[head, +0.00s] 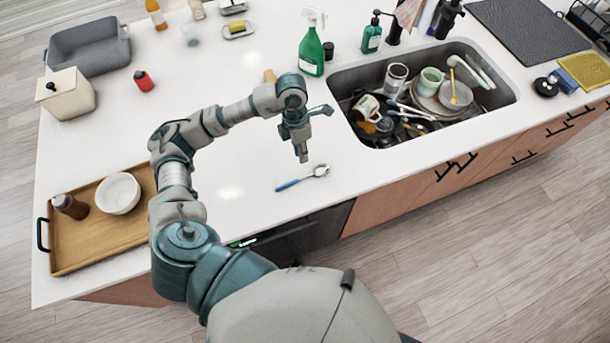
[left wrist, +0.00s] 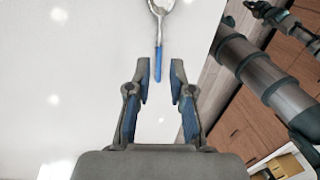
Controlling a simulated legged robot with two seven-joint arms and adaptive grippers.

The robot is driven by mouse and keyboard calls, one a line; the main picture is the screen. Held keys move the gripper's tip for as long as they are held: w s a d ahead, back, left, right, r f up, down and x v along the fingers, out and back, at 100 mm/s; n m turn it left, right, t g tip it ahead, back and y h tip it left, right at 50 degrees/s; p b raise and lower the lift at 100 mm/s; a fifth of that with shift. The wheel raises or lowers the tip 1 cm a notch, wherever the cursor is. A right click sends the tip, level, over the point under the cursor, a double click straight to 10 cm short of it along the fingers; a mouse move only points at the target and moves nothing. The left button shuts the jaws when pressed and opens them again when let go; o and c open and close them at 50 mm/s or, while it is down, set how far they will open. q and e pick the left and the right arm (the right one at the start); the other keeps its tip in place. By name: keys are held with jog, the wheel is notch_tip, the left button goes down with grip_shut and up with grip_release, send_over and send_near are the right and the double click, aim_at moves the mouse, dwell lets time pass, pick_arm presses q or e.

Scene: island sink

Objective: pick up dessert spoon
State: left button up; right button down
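The dessert spoon (head: 303,178) lies flat on the white countertop near its front edge, left of the sink. It has a blue handle and a shiny metal bowl that points right in the head view. In the left wrist view the spoon (left wrist: 159,30) is at the top, its blue handle pointing down toward the gap between my fingers. My left gripper (head: 303,157) hangs above the counter just behind the spoon, apart from it. My right gripper does not show clearly.
The sink (head: 430,95) full of dishes is to the right. A green spray bottle (head: 311,52) stands behind it to the left. A wooden tray (head: 85,250) with a white bowl (head: 118,193) is at the left. The counter around the spoon is clear.

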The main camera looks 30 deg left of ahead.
pick_arm(q)
send_over(302, 177)
jog(key=w, duration=0.1)
jog(key=f, duration=0.4)
jog(key=shift+w+a+f, duration=0.1)
jog(key=shift+w+a, duration=0.1)
jog(key=shift+a, duration=0.15)
jog(key=f, duration=0.2)
jog(key=s+f+p, duration=0.1)
jog(key=f, duration=0.2)
jog(key=shift+s+d+f, duration=0.1)
jog(key=shift+d+f, duration=0.1)
jog(key=shift+f, duration=0.1)
grip_shut()
